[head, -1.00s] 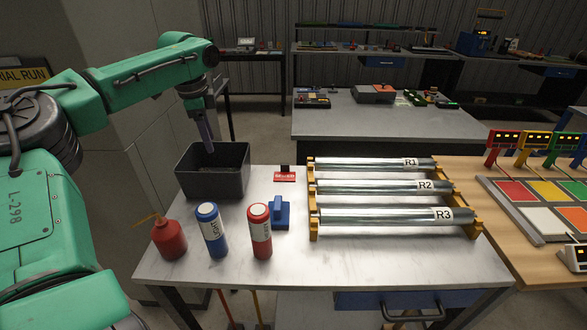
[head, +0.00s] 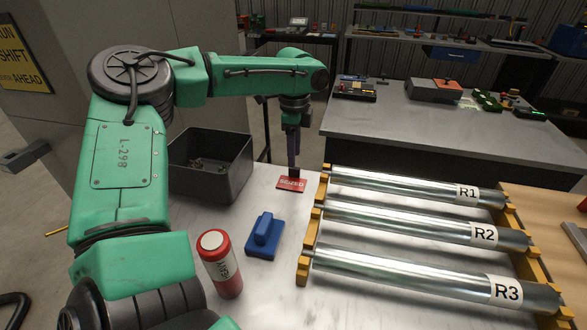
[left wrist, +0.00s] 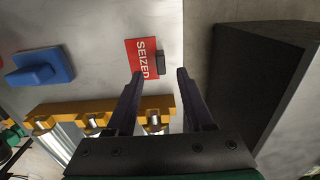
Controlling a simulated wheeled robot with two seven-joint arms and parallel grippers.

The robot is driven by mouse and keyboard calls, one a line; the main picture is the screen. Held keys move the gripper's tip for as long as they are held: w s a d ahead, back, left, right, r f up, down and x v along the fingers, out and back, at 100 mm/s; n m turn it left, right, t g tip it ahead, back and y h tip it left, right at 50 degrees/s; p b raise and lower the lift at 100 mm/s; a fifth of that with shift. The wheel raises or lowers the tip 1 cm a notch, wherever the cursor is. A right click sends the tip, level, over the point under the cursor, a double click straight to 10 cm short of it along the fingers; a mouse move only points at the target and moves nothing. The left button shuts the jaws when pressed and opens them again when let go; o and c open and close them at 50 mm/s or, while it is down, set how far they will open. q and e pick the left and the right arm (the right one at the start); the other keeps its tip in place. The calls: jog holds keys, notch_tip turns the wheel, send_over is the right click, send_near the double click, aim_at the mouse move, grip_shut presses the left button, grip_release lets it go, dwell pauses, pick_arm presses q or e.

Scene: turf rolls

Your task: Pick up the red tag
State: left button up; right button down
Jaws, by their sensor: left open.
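The red tag (head: 291,185), lettered SEIZED, lies flat on the grey worktop with a small black block at its far edge. It sits between the dark bin and the roller rack. In the left wrist view the tag (left wrist: 142,68) lies beyond the fingertips, its black block (left wrist: 160,62) lined up with the gap between them. My left gripper (head: 293,152) points down just above the block, and it shows in the left wrist view (left wrist: 160,75) open and empty. Whether the fingertips reach down beside the block is hard to tell. My right gripper is not in view.
The dark bin (head: 236,184) stands left of the tag, with small items inside. The roller rack (head: 312,222) with rollers R1, R2 and R3 is to the right. A blue block with a handle (head: 264,240) and a red bottle (head: 222,272) stand nearer.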

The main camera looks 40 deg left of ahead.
aim_at(292, 178)
pick_arm(q)
notch_tip(292, 178, down, 5)
jog(key=shift+r+p, duration=0.2)
jog(key=shift+p, duration=0.1)
jog(key=shift+f, duration=0.4)
jog(key=shift+w, duration=0.1)
grip_shut()
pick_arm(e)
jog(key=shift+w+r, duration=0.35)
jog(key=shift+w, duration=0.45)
